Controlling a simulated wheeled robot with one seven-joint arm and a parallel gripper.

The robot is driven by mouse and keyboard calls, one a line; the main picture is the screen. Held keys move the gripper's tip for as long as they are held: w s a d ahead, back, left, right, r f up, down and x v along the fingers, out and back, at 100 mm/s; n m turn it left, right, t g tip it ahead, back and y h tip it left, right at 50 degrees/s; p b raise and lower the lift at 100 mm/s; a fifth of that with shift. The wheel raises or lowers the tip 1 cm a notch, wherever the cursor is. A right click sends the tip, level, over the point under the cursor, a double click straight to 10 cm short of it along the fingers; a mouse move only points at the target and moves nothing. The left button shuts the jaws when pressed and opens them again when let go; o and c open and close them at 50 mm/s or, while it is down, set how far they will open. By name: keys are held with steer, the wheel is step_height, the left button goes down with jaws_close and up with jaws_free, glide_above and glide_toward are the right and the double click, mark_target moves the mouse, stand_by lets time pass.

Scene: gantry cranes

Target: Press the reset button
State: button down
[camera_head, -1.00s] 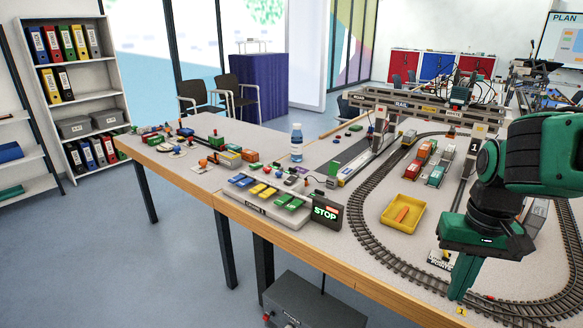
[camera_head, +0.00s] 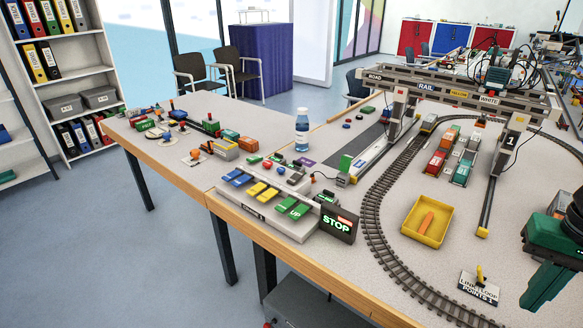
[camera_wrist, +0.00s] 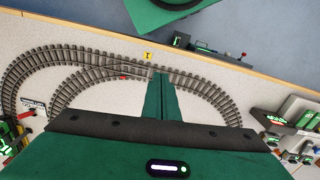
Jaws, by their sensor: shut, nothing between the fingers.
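A grey control box (camera_head: 258,222) near the table's front edge carries blue, yellow and green push keys. A dark sign reading STOP in green (camera_head: 337,223) stands at its right end. Small red, blue and green buttons (camera_head: 268,165) sit on the table just behind the box. I cannot read a reset label on any of them. My gripper (camera_head: 532,302) is at the far right, well away from the box. In the wrist view its fingers (camera_wrist: 161,78) are together and empty, over the rail track (camera_wrist: 120,70).
A yellow tray (camera_head: 427,222) lies inside the track loop. A gantry crane (camera_head: 440,88) spans the table behind it. A points lever with a plate (camera_head: 478,285) stands near my gripper.

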steer(key=w+a+f+n+t+y, duration=0.1)
steer(key=w+a+n, duration=0.2)
steer(key=w, duration=0.6)
steer(key=w+a+f+n+t, duration=0.1)
steer(key=w+a+n+t, duration=0.2)
steer(key=w, duration=0.6)
steer(key=w+a+f+n+y, duration=0.1)
steer(key=w+a+n, duration=0.25)
steer(key=w, duration=0.55)
steer(key=w+a+f+n+t+y, duration=0.1)
steer(key=w+a+n+t+y, duration=0.4)
steer(key=w+a, duration=1.8)
steer(key=shift+w+a+n+t+y, duration=0.3)
steer(key=shift+a+n+y, duration=0.85)
steer(key=shift+a+y, duration=1)
steer(key=shift+d+y, duration=0.35)
steer(key=shift+f, duration=0.1)
